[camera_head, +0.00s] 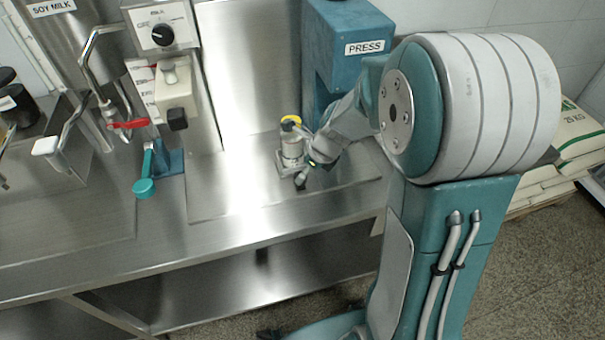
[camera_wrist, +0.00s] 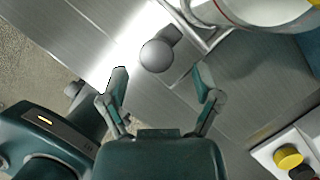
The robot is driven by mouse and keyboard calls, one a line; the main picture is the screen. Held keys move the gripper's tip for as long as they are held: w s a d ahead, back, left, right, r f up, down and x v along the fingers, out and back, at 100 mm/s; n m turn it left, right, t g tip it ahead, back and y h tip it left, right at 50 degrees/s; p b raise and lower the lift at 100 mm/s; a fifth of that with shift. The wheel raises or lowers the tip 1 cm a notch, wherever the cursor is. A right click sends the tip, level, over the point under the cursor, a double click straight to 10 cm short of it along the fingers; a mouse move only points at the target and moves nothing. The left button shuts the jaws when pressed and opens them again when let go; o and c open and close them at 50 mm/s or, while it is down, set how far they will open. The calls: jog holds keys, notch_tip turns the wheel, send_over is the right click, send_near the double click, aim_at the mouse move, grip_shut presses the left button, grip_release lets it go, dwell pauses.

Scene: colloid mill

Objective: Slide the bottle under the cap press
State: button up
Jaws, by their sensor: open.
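The bottle (camera_head: 292,150), pale with a yellow top, stands upright on a small metal carriage (camera_head: 284,167), in front and to the left of the blue cap press (camera_head: 335,30) marked PRESS. Its lower part shows large at the top right of the wrist view (camera_wrist: 245,12). A grey ball knob (camera_wrist: 157,55) on a short stem sticks out from the carriage; it shows small in the head view (camera_head: 301,180). My gripper (camera_wrist: 160,76) is open, its fingertips apart on either side of the near edge of the knob. My arm hides much of the press's lower part.
A white box (camera_wrist: 285,150) with yellow and black buttons is at the lower right of the wrist view. A teal lever (camera_head: 145,180), a red-handled tap (camera_head: 128,125) and dispensers stand to the left. The steel bench front (camera_head: 240,222) is clear.

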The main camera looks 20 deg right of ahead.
jog(key=shift+x, duration=1.1)
jog(key=shift+a+f, duration=0.2)
jog(key=shift+a, duration=0.2)
jog(key=shift+d, duration=0.15)
grip_shut()
jog(key=d, duration=1.3)
jog(key=shift+d, duration=0.4)
grip_release()
jog(key=shift+w+d, duration=0.1)
jog(key=shift+d, duration=0.15)
